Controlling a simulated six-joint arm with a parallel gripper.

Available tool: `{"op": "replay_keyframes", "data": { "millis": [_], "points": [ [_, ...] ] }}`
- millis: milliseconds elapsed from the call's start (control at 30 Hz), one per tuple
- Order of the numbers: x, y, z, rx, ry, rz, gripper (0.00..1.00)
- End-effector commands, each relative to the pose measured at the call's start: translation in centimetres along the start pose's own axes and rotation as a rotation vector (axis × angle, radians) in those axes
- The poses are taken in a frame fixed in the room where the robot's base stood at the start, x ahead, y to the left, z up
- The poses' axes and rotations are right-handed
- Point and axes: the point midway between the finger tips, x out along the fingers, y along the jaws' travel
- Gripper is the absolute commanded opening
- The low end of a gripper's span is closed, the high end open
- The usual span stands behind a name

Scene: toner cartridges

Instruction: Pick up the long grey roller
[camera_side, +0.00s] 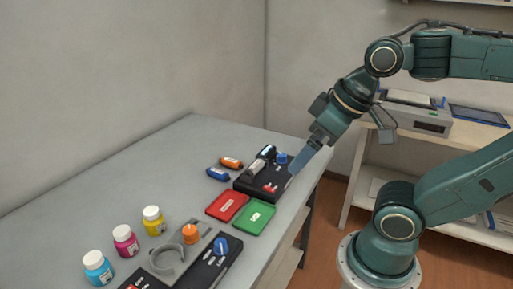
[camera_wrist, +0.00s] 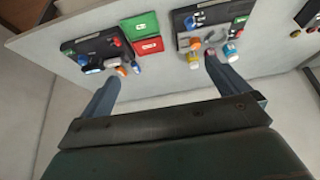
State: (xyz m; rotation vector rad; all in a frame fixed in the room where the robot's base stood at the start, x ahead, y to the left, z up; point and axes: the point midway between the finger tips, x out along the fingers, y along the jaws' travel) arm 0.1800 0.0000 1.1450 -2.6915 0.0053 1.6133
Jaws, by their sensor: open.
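The long grey roller (camera_side: 256,169) lies on the left part of the far black unit (camera_side: 249,188) in the side view. In the wrist view a pale roller (camera_wrist: 112,62) shows at the lower edge of that unit, near the left fingertip. My gripper (camera_side: 301,162) points down and left by the unit's right edge in the side view. Its height above the unit is hard to judge. In the wrist view my gripper (camera_wrist: 162,68) is open, with its fingers wide apart and nothing between them. The roller is outside the fingers.
Orange (camera_side: 231,163) and blue (camera_side: 217,174) cartridges lie left of the unit. A red tray (camera_side: 227,206) and green tray (camera_side: 254,218) lie in front. Several bottles, including a yellow one (camera_side: 153,221), stand near another black unit. The table's left side is clear.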

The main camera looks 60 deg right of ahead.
Motion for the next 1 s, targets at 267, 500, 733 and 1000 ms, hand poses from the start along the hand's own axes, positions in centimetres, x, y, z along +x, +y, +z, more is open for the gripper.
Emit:
{"op": "replay_keyframes", "data": {
  "millis": [267, 500, 733, 1000],
  "points": [
    [0.0, -0.1, 0.2, -0.006, 0.001, -0.001, 0.88],
    [0.0, 0.0, 0.1, -0.005, 0.001, -0.001, 0.56],
    [0.0, 0.0, 0.1, -0.006, 0.0, -0.001, 0.56],
    [0.1, -0.2, -1.6, -0.062, -0.027, -0.013, 0.56]
  ]
}}
